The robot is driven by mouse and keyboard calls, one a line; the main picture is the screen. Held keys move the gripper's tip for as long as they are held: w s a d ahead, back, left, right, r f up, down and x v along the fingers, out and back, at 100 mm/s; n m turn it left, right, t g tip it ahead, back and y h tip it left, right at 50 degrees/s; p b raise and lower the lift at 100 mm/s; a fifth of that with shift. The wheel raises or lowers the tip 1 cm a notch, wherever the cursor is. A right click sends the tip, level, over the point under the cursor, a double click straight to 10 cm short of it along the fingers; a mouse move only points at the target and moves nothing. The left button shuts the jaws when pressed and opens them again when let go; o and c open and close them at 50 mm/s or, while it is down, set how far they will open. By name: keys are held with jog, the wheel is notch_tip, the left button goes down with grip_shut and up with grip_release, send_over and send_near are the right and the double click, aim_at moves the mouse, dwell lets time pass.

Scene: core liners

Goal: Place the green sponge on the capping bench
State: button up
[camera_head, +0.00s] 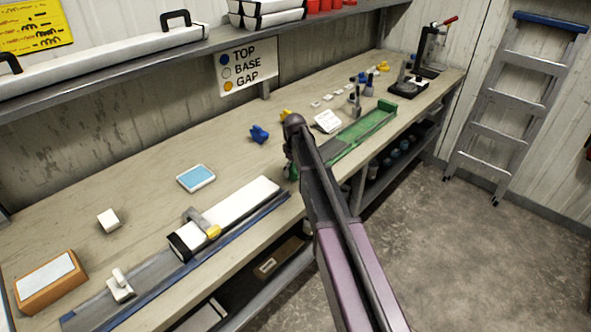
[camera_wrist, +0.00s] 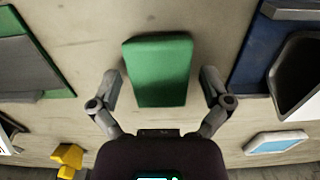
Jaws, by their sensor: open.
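The green sponge (camera_wrist: 159,62) lies on the wooden bench top, between my two fingers in the wrist view. A gap shows on each side of it. My gripper (camera_wrist: 161,84) is open around the sponge and not holding it. In the head view my arm covers most of this spot, and only a bit of green shows beside the gripper (camera_head: 291,165). The long capping bench (camera_head: 150,185) runs along the wall.
A blue-edged tray (camera_head: 110,305) with a white core liner (camera_head: 235,212) is on one side, a green tray (camera_head: 365,128) on the other. A blue-topped pad (camera_head: 196,178), blue pieces (camera_head: 259,134) and a white card (camera_head: 327,121) stand nearby. A shelf (camera_head: 225,38) overhangs the bench's back.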

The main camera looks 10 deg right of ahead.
aim_at(295, 169)
notch_tip(295, 169, up, 12)
jog(key=p, duration=1.2)
jog(key=shift+r, duration=0.1)
dwell(0.7)
jog(key=s+m, duration=0.7)
jog(key=s, duration=2.2)
jog(key=shift+s+d, duration=0.15)
jog(key=shift+d, duration=0.05)
jog(key=shift+c, duration=0.3)
